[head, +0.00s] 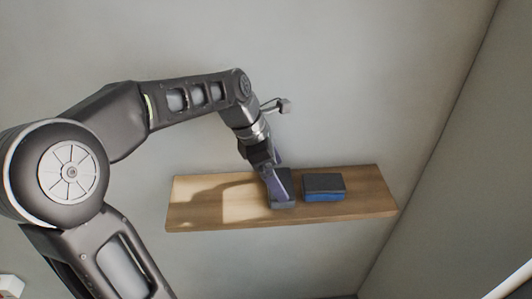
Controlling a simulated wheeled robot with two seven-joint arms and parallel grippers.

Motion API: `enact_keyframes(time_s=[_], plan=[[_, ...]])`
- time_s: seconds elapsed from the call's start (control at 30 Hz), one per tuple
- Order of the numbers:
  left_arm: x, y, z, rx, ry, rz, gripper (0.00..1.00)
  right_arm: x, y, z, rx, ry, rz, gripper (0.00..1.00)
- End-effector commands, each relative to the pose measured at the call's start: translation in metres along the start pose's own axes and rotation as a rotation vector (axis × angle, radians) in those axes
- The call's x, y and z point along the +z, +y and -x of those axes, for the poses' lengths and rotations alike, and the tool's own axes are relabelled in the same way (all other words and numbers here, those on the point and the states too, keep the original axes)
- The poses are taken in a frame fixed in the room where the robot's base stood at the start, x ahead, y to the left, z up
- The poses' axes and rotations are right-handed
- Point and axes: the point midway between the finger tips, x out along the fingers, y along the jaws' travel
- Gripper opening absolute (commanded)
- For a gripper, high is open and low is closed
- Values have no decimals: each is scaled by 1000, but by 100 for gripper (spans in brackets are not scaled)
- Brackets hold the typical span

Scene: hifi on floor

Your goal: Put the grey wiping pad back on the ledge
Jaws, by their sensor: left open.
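The wooden ledge (200,207) runs along the wall in the middle of the head view. A dark grey block, which looks like the grey wiping pad (284,204), rests on the ledge near its middle. My left gripper (273,180) reaches down to it from above with its purplish fingers open. The fingers are at the pad's left side and far end and hide part of it. I cannot tell whether they touch it. My right gripper is not in view.
A second block (324,187), dark on top and blue below, lies on the ledge just right of the pad, with a narrow gap between. The ledge is bare at its left and right ends. A side wall (450,170) stands close to the ledge's right end.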

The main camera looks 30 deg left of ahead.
Motion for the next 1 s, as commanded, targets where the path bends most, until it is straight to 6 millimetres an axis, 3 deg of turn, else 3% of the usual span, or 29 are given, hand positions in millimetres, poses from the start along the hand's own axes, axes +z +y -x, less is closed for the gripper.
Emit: enact_keyframes(time_s=[0.2,0.4,1.0], plan=[[0,1,48,5,-2,0,100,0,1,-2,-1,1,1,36],[0,1,76,2,-1,0,100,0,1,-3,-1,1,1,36],[0,0,82,0,1,0,100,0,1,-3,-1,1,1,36]])
